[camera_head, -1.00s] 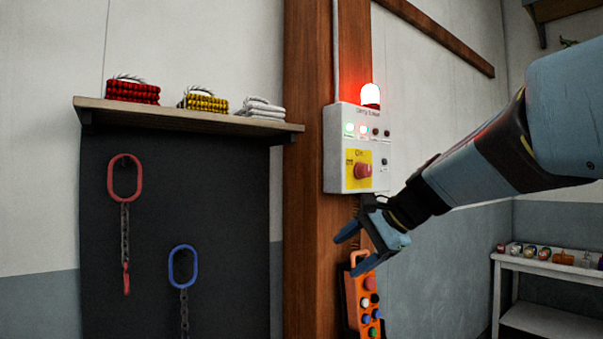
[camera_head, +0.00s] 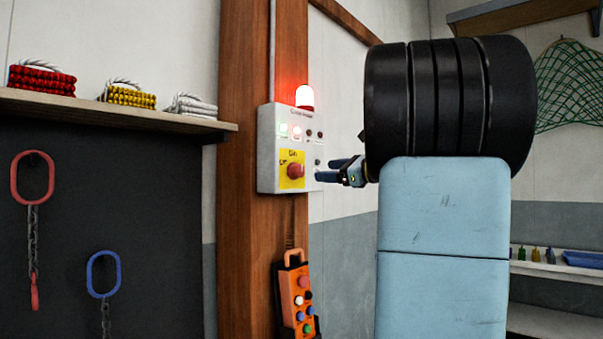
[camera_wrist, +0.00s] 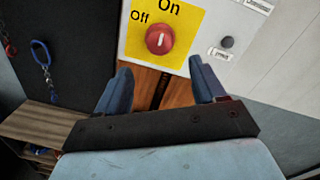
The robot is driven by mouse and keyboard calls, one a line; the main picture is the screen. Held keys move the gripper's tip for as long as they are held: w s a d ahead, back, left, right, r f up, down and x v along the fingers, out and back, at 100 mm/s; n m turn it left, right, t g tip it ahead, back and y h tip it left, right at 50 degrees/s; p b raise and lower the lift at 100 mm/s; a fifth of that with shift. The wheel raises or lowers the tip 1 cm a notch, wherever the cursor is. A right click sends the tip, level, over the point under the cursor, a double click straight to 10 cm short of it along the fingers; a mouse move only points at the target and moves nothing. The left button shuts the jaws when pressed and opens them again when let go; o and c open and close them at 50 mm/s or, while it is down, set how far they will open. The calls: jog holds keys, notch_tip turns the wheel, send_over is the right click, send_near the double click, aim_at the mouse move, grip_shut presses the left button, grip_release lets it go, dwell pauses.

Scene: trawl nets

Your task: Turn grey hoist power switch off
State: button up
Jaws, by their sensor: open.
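The grey hoist power box (camera_head: 267,150) is fixed to a brown wooden post. Its red rotary switch (camera_head: 295,171) sits on a yellow plate marked On and Off. In the wrist view the red knob (camera_wrist: 160,39) has its white line upright, pointing toward On at the top; Off is at upper left. My gripper (camera_head: 326,170) is just right of the box at switch height. In the wrist view my gripper (camera_wrist: 157,85) is open and empty, its two blue fingers below and to either side of the knob, apart from it.
A lit red lamp (camera_head: 305,97) tops the box. An orange pendant control (camera_head: 297,295) hangs below it. A shelf (camera_head: 110,113) with rope coils is at left, above hanging red (camera_head: 33,178) and blue (camera_head: 103,274) chain links.

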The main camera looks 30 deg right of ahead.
aim_at(302, 171)
jog(key=x, duration=0.9)
jog(key=shift+w+a, duration=0.15)
jog(key=shift+w, duration=0.15)
